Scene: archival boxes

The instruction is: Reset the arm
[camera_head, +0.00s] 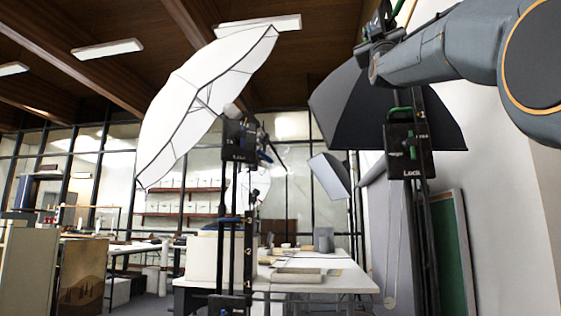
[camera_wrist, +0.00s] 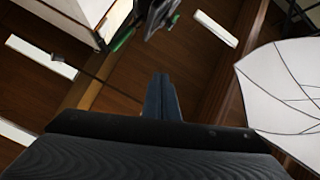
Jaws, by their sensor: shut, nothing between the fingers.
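My arm reaches in from the upper right of the head view, with its grey links raised in front of the dark umbrella. My gripper (camera_wrist: 162,80) shows in the wrist view as two dark blue fingers close together, shut and empty. It points up toward the brown wooden ceiling (camera_wrist: 110,85). In the head view the gripper end cannot be made out clearly against the stand and umbrella behind it.
A white umbrella (camera_head: 205,100) on a stand is at centre left; it also shows in the wrist view (camera_wrist: 285,85). A black umbrella (camera_head: 350,110) on a stand is close at the right. A white table (camera_head: 330,283) stands beyond. A green board (camera_head: 450,255) leans by the right wall.

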